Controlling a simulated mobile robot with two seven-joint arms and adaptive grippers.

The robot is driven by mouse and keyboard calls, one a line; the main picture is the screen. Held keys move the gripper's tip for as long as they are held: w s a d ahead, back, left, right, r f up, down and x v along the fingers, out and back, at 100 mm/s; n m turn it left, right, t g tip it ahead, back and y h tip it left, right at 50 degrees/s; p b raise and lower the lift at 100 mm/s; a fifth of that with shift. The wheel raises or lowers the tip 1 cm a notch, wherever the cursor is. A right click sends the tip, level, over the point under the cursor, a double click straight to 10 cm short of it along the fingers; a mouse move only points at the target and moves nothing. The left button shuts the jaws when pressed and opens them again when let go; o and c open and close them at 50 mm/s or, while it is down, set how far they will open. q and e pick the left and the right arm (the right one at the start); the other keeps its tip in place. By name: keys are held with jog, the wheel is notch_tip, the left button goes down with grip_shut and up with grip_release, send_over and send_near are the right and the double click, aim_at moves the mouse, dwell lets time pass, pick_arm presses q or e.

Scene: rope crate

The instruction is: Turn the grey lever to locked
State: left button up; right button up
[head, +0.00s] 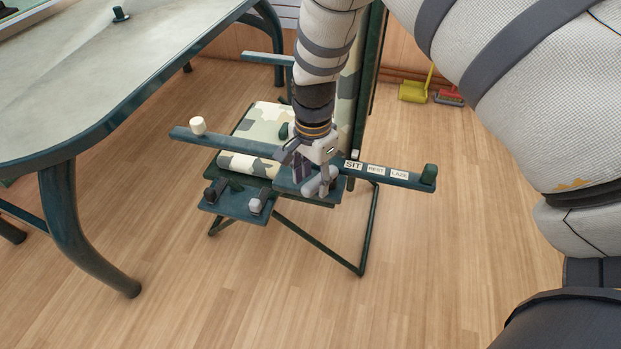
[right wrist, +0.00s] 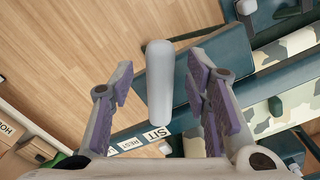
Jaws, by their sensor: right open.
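A light grey rounded lever (head: 320,183) sits beside the right armrest of a camouflage folding chair, close to the SIT label. It also shows in the right wrist view (right wrist: 159,84), standing between the spread fingers. My right gripper (head: 306,174) is open and reaches down over the lever, one finger on each side. In the right wrist view there are visible gaps between the lever and the purple finger pads, so it is not clasped. The lever's base is partly hidden by the gripper. No marking for locked is readable. My left gripper is not in view.
A small plate (head: 236,206) in front holds dark and grey knobs. A table (head: 120,75) stands left. Open floor lies right and in front.

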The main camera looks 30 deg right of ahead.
jog(key=shift+f, duration=0.15)
grip_shut()
